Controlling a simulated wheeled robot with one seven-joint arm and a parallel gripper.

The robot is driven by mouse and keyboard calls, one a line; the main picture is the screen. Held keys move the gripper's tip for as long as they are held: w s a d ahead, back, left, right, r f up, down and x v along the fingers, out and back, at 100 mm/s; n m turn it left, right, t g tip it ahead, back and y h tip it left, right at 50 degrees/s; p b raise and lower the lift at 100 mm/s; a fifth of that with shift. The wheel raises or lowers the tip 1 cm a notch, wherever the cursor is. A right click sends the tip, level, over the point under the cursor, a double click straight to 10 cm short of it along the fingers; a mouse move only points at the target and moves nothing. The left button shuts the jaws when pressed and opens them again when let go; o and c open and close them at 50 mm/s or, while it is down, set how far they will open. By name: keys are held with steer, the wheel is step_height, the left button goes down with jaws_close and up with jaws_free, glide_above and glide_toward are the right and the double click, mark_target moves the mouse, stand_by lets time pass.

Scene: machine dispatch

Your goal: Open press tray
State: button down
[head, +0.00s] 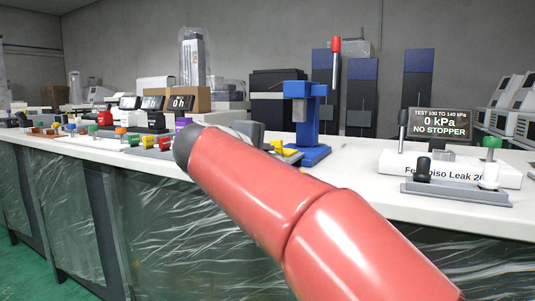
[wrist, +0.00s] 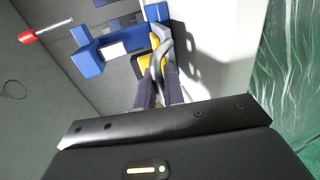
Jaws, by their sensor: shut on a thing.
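The blue press (head: 311,125) stands on the white bench, with a red-tipped lever (head: 336,62) rising above it. In the wrist view the press (wrist: 88,58) is at upper left, its red lever grip (wrist: 27,36) at the left edge. A yellow part (wrist: 142,66) at the press base, which looks like the press tray, lies just ahead of my fingers; yellow also shows in the head view (head: 290,149). My gripper (wrist: 160,72) is shut at a grey curved part by the yellow one, apparently the tray's handle. In the head view my red arm hides the fingertips and most of the tray.
A leak tester (head: 450,168) reading "0 kPa NO STOPPER" stands to the right of the press. Several coloured small parts and dark displays (head: 180,103) line the bench to the left. Bare bench (head: 355,182) shows between press and tester.

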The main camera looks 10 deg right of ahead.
steer(key=c, duration=1.6)
jaws_free()
steer(key=v, duration=0.7)
steer(key=shift+s+a+r+p, duration=0.1)
steer(key=shift+s+a+p, duration=0.15)
steer(key=shift+s+p, duration=0.1)
steer(key=s+d+f+m+g+y+p, duration=0.3)
steer(key=s+d+f+g+p, duration=0.25)
steer(key=s+d+f, duration=0.4)
steer(key=s+f+m+y+p, duration=0.1)
steer(key=s+f+m+y, duration=0.1)
steer(key=s+f, duration=0.2)
steer(key=s+f+m+g+y+p, duration=0.1)
steer(key=s+f+m+y+p, duration=0.1)
steer(key=s+f+m, duration=0.1)
steer(key=s+d+f+m+y+p, duration=0.1)
steer(key=s+f+m+y+p, duration=0.1)
steer(key=s+f, duration=0.3)
steer(key=shift+s+m+g, duration=0.25)
steer(key=shift+s+m, duration=0.05)
steer(key=shift+s, duration=0.55)
